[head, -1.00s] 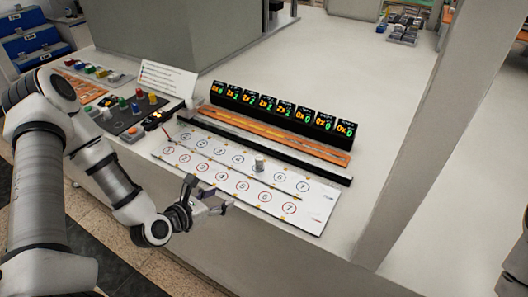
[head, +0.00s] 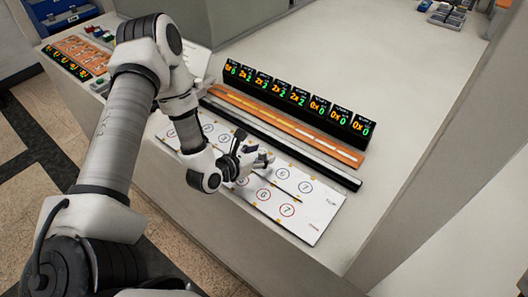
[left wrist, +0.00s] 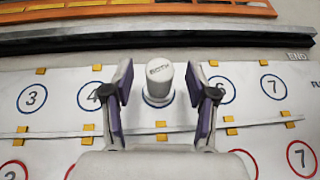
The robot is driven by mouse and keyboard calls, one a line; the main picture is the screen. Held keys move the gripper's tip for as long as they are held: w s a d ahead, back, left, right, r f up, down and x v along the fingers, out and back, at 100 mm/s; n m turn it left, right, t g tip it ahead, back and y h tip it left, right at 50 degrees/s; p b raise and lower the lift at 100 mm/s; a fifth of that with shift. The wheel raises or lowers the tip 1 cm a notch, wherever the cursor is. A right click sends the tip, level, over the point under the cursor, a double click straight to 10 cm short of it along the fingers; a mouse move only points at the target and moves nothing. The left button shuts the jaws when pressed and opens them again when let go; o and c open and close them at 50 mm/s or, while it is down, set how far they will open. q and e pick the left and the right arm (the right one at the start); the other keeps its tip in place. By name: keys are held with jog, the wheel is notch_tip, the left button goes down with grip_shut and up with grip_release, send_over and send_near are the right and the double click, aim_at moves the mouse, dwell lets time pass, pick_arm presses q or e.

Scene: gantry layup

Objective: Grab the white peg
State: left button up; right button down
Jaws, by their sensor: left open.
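The white peg (left wrist: 159,82), with "BOTH" on its top, stands upright on a blue-ringed spot between the rings 4 and 6 in the left wrist view. My left gripper (left wrist: 161,88) is open, with one purple-padded finger on each side of the peg and a visible gap on both sides. In the head view my left gripper (head: 262,160) is low over the white numbered board (head: 322,212), and I cannot clearly make out the peg there. My right gripper is not in view.
Behind the board run a black bar (head: 300,155) and an orange strip (head: 320,146). Behind them stands a row of black counter displays (head: 297,99). The board has small yellow tabs and a thin rail. The grey tabletop behind the displays is clear.

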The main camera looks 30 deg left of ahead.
pick_arm(q)
jog(key=shift+w+f, duration=0.1)
jog(key=shift+w, duration=0.1)
jog(key=shift+s, duration=0.25)
jog(key=shift+c, duration=0.4)
grip_shut()
